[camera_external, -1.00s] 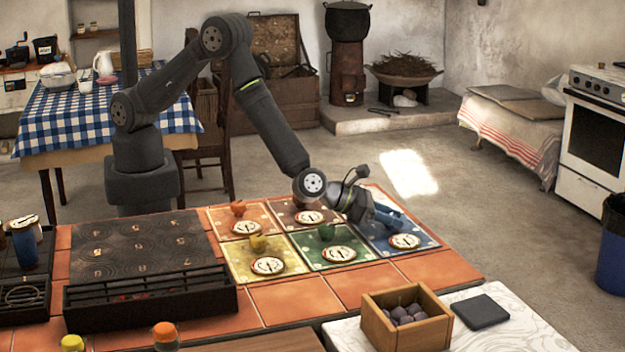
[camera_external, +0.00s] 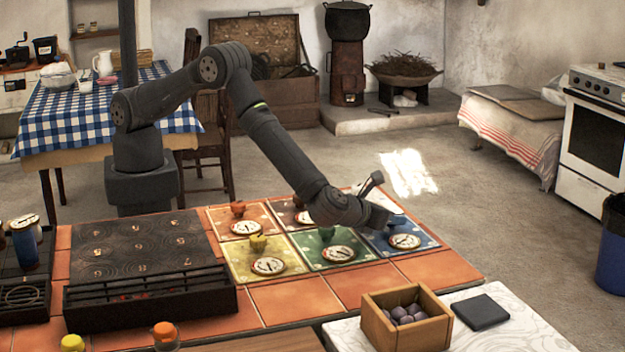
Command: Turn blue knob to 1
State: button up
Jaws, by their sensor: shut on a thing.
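The blue tile (camera_external: 428,243) lies at the right end of the row of coloured tiles. A round white dial (camera_external: 404,241) sits on its front part; its marks are too small to read. The blue knob (camera_external: 398,219) stands behind this dial and is mostly hidden by my gripper; only a little blue shows. My gripper (camera_external: 388,217) is low over the blue tile, shut on the blue knob. The fingertips and the knob's pointing direction cannot be made out.
Green (camera_external: 359,256), yellow (camera_external: 240,268) and orange tiles with knobs and dials lie to the left. A black grill (camera_external: 150,300) stands further left. A wooden box (camera_external: 374,328) of dark lumps and a dark slab (camera_external: 481,311) are in front.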

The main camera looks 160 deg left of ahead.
jog(key=shift+r+n+g, duration=0.1)
jog(key=shift+n+g, duration=0.2)
jog(key=shift+n, duration=0.1)
jog(key=o, duration=1)
jog(key=shift+c, duration=0.2)
jog(key=v, duration=1.7)
jog(key=shift+w+d+r, duration=0.1)
jog(key=shift+w, duration=0.1)
jog(key=x, duration=1.7)
jog(key=shift+s, duration=0.2)
